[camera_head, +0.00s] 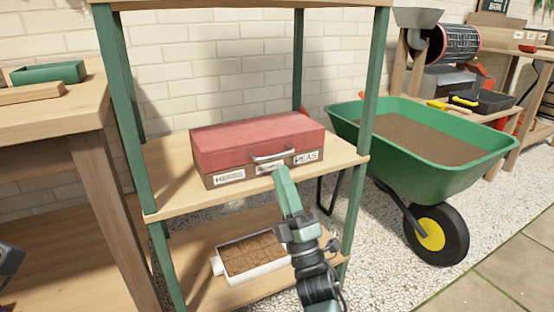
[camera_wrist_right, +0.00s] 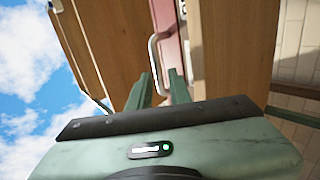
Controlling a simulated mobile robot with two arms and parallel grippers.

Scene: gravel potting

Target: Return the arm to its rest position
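My right gripper (camera_head: 279,170) reaches in from the bottom of the head view, in front of the shelf unit's middle shelf. Its tips overlap the lower front of a red seed box (camera_head: 255,140), just below the box's metal handle (camera_head: 272,157). In the right wrist view, the two fingers of my right gripper (camera_wrist_right: 160,75) stand apart with nothing between them. The handle (camera_wrist_right: 153,50) shows just beyond the tips, apart from them as far as I can tell. The box lid looks shut. My left gripper does not show clearly.
The box rests on the middle shelf (camera_head: 165,185). A white tray of soil (camera_head: 222,266) sits on the lower shelf. A green wheelbarrow (camera_head: 450,175) of soil stands right of the shelf unit. A wooden bench (camera_head: 50,120) is at left. A green post (camera_head: 365,110) rises right of my gripper.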

